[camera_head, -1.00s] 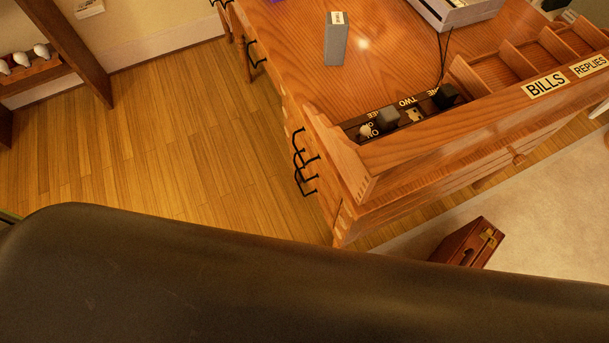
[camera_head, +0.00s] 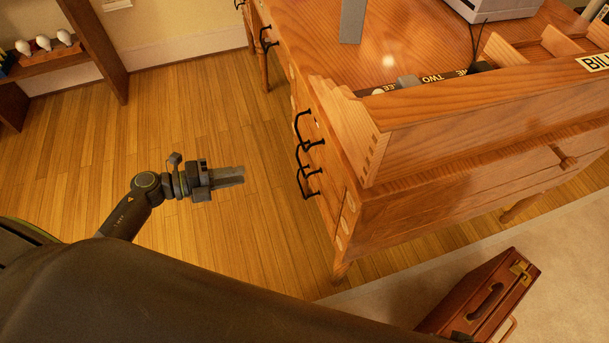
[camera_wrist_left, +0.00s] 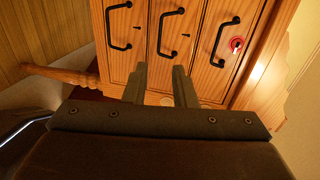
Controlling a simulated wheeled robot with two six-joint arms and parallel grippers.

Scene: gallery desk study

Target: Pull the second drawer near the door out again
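The wooden desk (camera_head: 440,200) has a near stack of three drawers on its left side, with black bar handles. The middle drawer handle (camera_head: 303,157) sits between the upper and lower ones; the middle handle also shows in the left wrist view (camera_wrist_left: 170,33). All three drawer fronts look flush in the left wrist view. My left gripper (camera_head: 240,176) is to the left of the handles, over the floor, pointing at them. In the left wrist view its two fingers (camera_wrist_left: 162,72) are apart with nothing between them, short of the middle handle. My right gripper is out of view.
A red-ringed lock (camera_wrist_left: 236,44) is on the drawer at the right of the wrist view. A brown case (camera_head: 482,300) stands on the pale rug before the desk. A shelf with white bulbs (camera_head: 43,44) is at the left. The wooden floor (camera_head: 200,120) between is clear.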

